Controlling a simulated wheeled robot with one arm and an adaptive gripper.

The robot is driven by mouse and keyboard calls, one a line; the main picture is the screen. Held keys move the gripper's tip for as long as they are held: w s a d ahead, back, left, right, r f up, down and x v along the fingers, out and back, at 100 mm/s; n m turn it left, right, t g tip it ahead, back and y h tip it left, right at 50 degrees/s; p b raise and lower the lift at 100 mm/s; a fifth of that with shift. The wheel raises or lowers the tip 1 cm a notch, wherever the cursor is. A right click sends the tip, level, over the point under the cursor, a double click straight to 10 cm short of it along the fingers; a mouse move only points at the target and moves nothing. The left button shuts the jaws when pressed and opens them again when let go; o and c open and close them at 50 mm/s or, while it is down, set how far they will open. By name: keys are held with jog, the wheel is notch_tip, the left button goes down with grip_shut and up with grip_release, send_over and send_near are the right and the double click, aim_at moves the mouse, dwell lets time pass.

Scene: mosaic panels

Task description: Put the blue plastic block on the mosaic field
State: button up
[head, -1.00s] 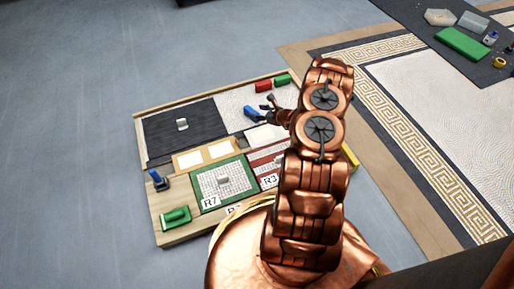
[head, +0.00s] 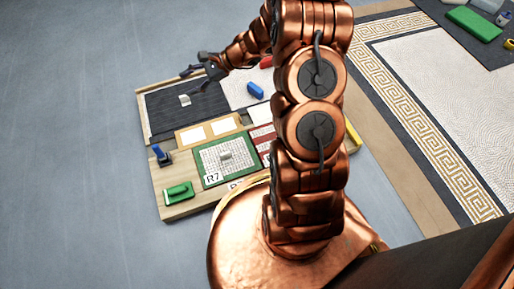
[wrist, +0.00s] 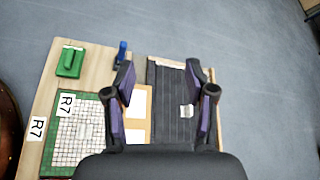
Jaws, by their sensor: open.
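The blue plastic block (head: 255,89) lies on the pale speckled mosaic field (head: 236,93) at the back of the wooden board. It is apart from my gripper. My gripper (head: 188,82) is raised over the dark ribbed panel (head: 215,112), left of the block. In the wrist view my gripper (wrist: 167,82) is open, with its fingers wide apart and nothing between them. The block is not in the wrist view. My arm hides the right part of the field in the head view.
A small pale piece (head: 185,100) lies on the dark panel. A green-framed mosaic panel marked R7 (head: 222,183), a green-handled tool (head: 179,193) and a blue tool (head: 161,155) are toward the front left. A red block (head: 266,62) shows partly behind my arm.

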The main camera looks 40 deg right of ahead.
jog(key=s+a+r+n+g+h, duration=0.2)
jog(key=s+a+r+n+g, duration=0.25)
jog(key=s, duration=0.55)
jog(key=s+a+r+n+g+h, duration=0.1)
jog(key=s+a+r+n+g, duration=0.25)
jog(key=s+a+n, duration=0.4)
jog(key=s+d+r+n+h, duration=0.2)
jog(key=s+d+n+h, duration=0.1)
jog(key=s, duration=0.7)
jog(key=s+d+r+n+h, duration=0.2)
jog(key=s+d+h, duration=0.3)
jog(key=s, duration=0.5)
jog(key=shift+d+r+n, duration=0.35)
jog(key=shift+d+n, duration=0.15)
jog(key=shift+d, duration=0.75)
jog(key=shift+g, duration=0.5)
jog(key=r+p, duration=0.1)
jog(key=s+r+p, duration=0.1)
jog(key=r+p, duration=0.1)
jog(key=shift+s+r, duration=0.35)
jog(key=shift+c, duration=0.4)
